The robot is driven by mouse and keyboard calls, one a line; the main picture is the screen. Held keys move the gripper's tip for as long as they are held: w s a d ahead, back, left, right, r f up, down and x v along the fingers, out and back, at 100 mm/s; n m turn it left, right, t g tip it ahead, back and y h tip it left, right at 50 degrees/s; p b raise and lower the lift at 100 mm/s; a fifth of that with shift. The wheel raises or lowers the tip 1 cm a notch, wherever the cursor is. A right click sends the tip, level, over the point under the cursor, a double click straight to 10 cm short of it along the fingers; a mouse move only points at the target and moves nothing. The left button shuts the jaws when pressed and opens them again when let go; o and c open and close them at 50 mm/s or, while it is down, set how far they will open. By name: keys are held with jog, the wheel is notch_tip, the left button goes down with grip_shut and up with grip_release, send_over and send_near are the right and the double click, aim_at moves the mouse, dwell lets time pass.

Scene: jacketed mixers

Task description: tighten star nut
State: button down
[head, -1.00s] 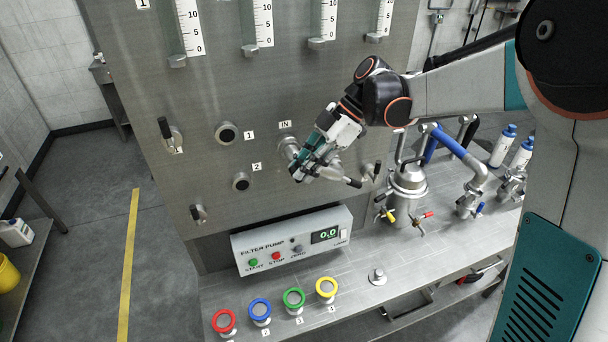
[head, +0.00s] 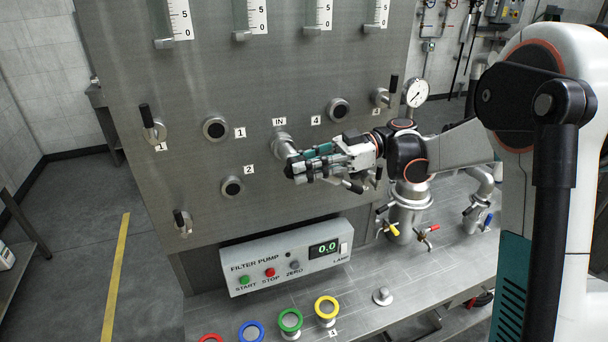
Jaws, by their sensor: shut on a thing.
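My gripper (head: 300,168) reaches in from the right, in front of the steel panel (head: 190,95). Its fingers are closed at the end of the metal fitting (head: 283,146) that sticks out of the panel under the IN label. They are shut on the star nut there. The nut is hidden behind the fingers, so its shape and seating cannot be seen.
The filter pump box (head: 283,262) stands below the gripper. Valve levers (head: 151,122) and round ports (head: 215,128) sit on the panel. A steel vessel (head: 407,208) with coloured taps is at the right. Coloured ring fittings (head: 327,310) line the bench front.

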dwell(0.5)
jog(key=c, duration=1.5)
grip_release()
